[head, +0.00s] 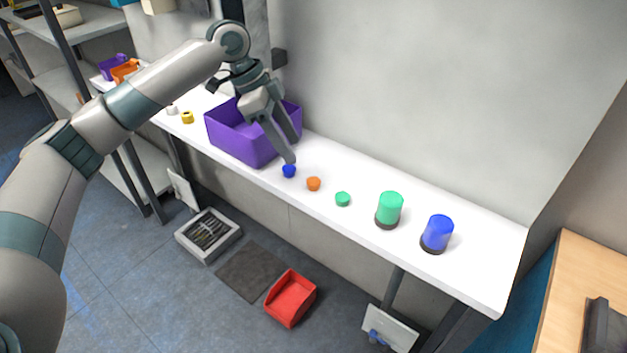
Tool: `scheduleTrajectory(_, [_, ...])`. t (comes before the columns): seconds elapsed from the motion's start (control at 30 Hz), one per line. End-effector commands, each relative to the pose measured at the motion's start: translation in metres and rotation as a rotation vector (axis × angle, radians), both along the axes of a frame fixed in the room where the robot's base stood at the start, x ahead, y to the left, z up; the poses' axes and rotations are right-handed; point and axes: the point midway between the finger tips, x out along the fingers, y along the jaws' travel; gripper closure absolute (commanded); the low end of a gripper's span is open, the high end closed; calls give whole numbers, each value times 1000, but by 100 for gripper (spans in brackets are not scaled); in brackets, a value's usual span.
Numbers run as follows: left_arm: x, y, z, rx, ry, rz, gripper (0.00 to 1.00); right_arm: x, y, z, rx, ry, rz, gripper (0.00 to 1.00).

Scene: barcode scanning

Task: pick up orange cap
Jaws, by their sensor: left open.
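The orange cap (313,184) lies on the white table, between a blue cap (289,171) and a green cap (343,199). My right gripper is not in the head view.
A purple bin (232,140) stands on the white table (459,285), left of the caps. A green container (389,208) and a blue container (437,232) stand upright to the right. A yellow piece (187,117) lies left of the bin. The wall rises behind.

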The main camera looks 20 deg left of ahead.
Motion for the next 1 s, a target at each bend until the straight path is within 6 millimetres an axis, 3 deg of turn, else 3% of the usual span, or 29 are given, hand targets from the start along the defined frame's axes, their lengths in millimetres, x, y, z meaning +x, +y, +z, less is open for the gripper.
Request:
scheduleTrajectory(0.03, [0,-4,-7,0,3,-1,52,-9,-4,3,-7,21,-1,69])
scheduleTrajectory(0.2, [3,-15,-33,0,2,0,52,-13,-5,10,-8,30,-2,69])
scheduleTrajectory(0.4, [5,-22,-50,1,0,0,52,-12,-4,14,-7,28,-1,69])
scheduleTrajectory(0.77, [6,-23,-52,0,-1,0,52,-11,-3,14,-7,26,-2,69])
scheduleTrajectory(1.0, [7,-31,-63,0,2,0,52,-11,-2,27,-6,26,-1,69])
